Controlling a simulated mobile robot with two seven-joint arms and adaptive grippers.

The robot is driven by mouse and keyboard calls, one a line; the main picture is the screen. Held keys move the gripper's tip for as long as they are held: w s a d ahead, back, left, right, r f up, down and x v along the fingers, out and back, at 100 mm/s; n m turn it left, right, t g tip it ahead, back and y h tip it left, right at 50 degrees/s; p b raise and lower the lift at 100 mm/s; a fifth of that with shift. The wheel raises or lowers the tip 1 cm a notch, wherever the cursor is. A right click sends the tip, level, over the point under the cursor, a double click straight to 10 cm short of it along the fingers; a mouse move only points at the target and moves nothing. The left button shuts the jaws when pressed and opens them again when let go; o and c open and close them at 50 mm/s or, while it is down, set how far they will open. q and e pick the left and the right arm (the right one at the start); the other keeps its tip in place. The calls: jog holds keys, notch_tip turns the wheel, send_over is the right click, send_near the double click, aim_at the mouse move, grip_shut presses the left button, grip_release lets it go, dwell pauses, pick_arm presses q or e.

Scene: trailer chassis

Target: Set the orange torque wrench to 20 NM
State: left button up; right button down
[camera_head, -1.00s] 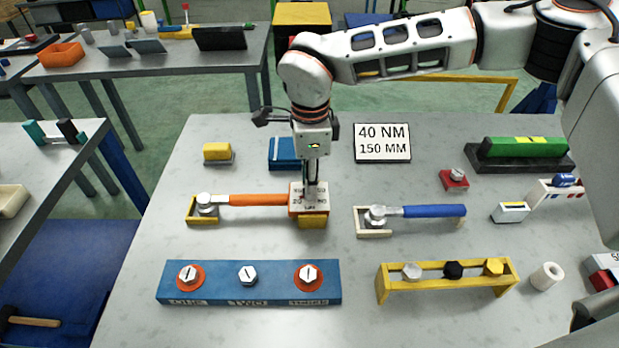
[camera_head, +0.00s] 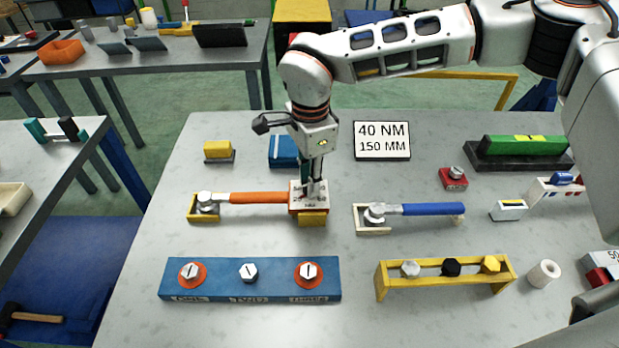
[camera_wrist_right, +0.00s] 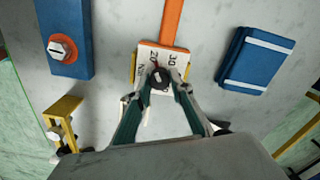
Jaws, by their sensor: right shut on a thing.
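The orange torque wrench (camera_head: 255,198) lies with its head in a yellow-framed holder (camera_head: 190,212) at the left. The white dial plate (camera_head: 296,204) at its handle end rests on a yellow block (camera_head: 313,220). In the right wrist view, the dial plate (camera_wrist_right: 148,58) shows 20 and 30 beside a dark knob (camera_wrist_right: 158,78). My right gripper (camera_head: 313,188) points down over the plate, its fingers shut on the knob; the fingertips (camera_wrist_right: 160,88) sit around it. The gripper hides part of the dial, and the pointer's exact setting is unclear. My left gripper is not in view.
A sign (camera_head: 382,141) reads 40 NM, 150 MM. A blue-handled wrench (camera_head: 432,209) lies to the right. A blue bolt block (camera_head: 250,290) and a yellow bolt rack (camera_head: 440,285) stand in front. A blue case (camera_head: 283,151) is just behind the gripper.

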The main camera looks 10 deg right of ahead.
jog(key=c, duration=1.8)
grip_release()
jog(key=shift+r, duration=0.15)
notch_tip(320, 180, up, 12)
jog(key=shift+f, duration=0.1)
jog(key=shift+s, duration=0.15)
